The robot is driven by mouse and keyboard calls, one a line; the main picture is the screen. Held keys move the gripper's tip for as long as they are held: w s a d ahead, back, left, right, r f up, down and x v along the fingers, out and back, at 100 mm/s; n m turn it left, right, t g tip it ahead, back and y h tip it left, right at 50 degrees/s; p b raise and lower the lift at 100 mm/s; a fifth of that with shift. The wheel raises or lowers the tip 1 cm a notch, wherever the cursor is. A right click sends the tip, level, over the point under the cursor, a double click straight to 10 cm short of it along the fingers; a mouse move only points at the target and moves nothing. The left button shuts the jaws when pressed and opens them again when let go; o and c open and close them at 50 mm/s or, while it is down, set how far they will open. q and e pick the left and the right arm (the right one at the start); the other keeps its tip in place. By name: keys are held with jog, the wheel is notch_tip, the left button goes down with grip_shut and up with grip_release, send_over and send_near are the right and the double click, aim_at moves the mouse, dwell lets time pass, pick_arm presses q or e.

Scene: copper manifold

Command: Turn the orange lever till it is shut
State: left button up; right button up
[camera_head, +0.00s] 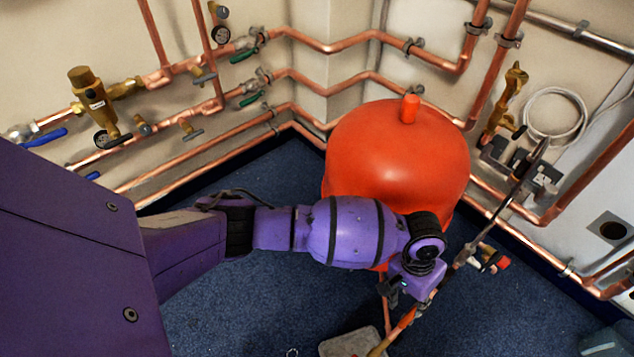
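My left arm comes in from the left, and its gripper (418,284) is low in the middle, in front of the big red-orange tank (395,150). The wrist hides most of the fingers, so I cannot tell whether they are open or shut. An orange piece (407,318) shows just below the gripper, along a slanting copper pipe; it may be the orange lever, but its shape is unclear. A small red-orange end (503,263) shows on a brass fitting to the right of the gripper. I cannot tell whether the gripper touches either. My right gripper is not in view.
Copper pipes (330,45) run along both walls. Valves with blue (45,137) and green (245,55) handles are on the left. A brass valve (505,100) and coiled white cable (555,115) are at right. Blue carpet (250,310) is clear at lower left.

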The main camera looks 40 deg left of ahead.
aim_at(408, 317)
pick_arm(q)
jog(key=f+b, duration=0.1)
jog(key=f, duration=0.1)
jog(key=d+f+b, duration=0.1)
jog(key=f, duration=0.1)
jog(key=shift+s+d+f, duration=0.1)
jog(key=shift+f, duration=0.15)
jog(key=shift+d+f+b, duration=0.2)
jog(key=shift+f+b, duration=0.7)
jog(key=shift+f, duration=0.5)
grip_shut()
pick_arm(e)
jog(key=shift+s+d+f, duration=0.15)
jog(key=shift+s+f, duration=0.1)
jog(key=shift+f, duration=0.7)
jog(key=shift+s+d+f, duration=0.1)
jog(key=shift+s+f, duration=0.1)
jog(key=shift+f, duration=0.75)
